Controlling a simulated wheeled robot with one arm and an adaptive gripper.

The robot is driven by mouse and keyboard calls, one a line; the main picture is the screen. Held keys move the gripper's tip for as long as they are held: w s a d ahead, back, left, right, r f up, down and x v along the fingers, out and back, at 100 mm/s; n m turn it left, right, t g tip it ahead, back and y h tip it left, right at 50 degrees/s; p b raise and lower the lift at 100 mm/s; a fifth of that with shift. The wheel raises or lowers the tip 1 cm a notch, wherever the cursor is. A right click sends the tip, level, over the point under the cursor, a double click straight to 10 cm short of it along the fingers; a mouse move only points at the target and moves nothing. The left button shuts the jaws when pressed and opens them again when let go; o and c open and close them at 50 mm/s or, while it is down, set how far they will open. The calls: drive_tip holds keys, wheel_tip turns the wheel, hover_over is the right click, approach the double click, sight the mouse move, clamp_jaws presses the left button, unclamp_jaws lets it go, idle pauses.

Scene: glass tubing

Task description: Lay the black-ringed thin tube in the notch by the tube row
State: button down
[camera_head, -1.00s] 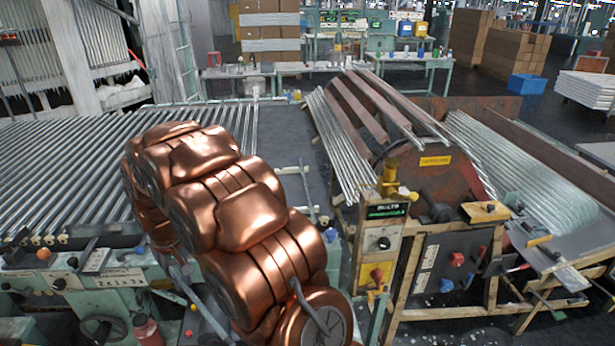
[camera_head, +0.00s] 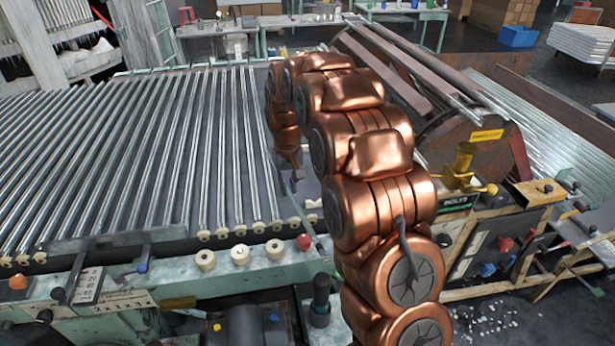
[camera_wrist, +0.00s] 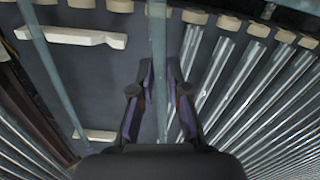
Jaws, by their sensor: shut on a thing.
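In the wrist view, my gripper (camera_wrist: 160,85) is shut on a thin, clear glass tube (camera_wrist: 157,35) that runs lengthwise between its fingers. No black ring can be made out on it. The tube row (camera_wrist: 235,85) lies just right of the gripper; it also shows in the head view (camera_head: 150,150), left of my arm. A pale notched block (camera_wrist: 70,37) and a second pale block (camera_wrist: 95,135) sit on the dark surface left of the held tube. In the head view my gripper (camera_head: 293,185) hangs at the row's right end; the held tube is unclear there.
Another tube or rail (camera_wrist: 45,65) slants along the left of the wrist view. Cream rollers (camera_wrist: 195,16) line the row's end. In the head view, a rusty drum machine (camera_head: 480,155) with a yellow valve (camera_head: 463,165) stands right of my arm.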

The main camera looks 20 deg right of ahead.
drive_tip(key=shift+m, duration=0.4)
drive_tip(key=w+d+b, duration=0.1)
drive_tip(key=d, duration=0.2)
drive_tip(key=w+d+b, duration=0.1)
drive_tip(key=d, duration=0.2)
drive_tip(key=w+d+b, duration=0.1)
drive_tip(key=d, duration=0.3)
drive_tip(key=shift+w+d+f+b, duration=0.1)
drive_tip(key=shift+w+f+b, duration=0.15)
drive_tip(key=shift+b, duration=0.15)
drive_tip(key=s+d+m+b, duration=0.1)
drive_tip(key=d+b, duration=0.3)
drive_tip(key=d, duration=0.8)
drive_tip(key=w+a+p, duration=0.1)
drive_tip(key=w+a, duration=0.2)
drive_tip(key=w+a+p, duration=0.2)
drive_tip(key=w+a, duration=0.1)
drive_tip(key=a, duration=0.1)
drive_tip(key=w+a+p, duration=0.1)
drive_tip(key=w+a, duration=0.2)
drive_tip(key=a, duration=0.1)
drive_tip(key=shift+w+f+p, duration=0.15)
drive_tip(key=shift+f+p, duration=0.1)
drive_tip(key=shift+p, duration=0.15)
drive_tip(key=shift+w+a+f, duration=0.2)
drive_tip(key=shift+w+a, duration=0.2)
drive_tip(key=shift+a, duration=0.05)
drive_tip(key=shift+f+p, duration=1.05)
drive_tip(key=shift+f, duration=0.65)
